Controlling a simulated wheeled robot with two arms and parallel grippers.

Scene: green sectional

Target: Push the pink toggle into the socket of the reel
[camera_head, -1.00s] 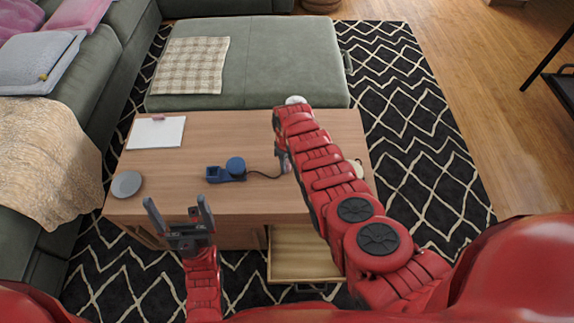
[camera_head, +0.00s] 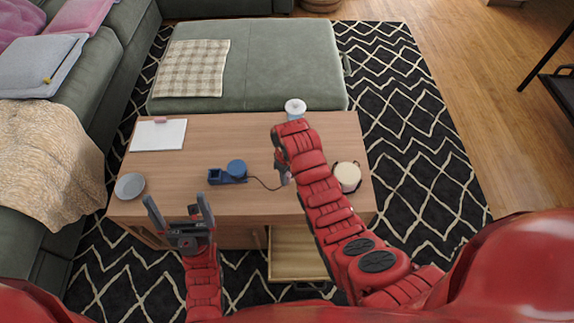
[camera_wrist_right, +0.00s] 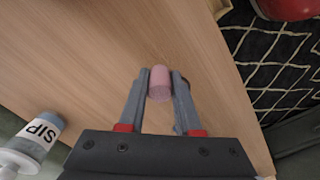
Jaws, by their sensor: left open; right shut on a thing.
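The blue reel (camera_head: 236,168) lies near the middle of the wooden table, with a square blue block at its left that may be the socket. A dark cord (camera_head: 264,184) runs from the reel to the right, to my right gripper (camera_head: 285,179). In the right wrist view, my right gripper (camera_wrist_right: 160,82) is shut on the pink toggle (camera_wrist_right: 159,84), held between the fingertips over the wood. In the head view the arm mostly hides the toggle. My left gripper (camera_head: 177,205) is open and empty at the table's front edge, left of and nearer than the reel.
A cream pot (camera_head: 347,177) stands right of my right arm. A white-lidded cup (camera_head: 295,108) stands at the far edge. A grey plate (camera_head: 130,186) and a white notepad (camera_head: 157,136) lie at left. A drawer (camera_head: 298,262) is open below the front edge.

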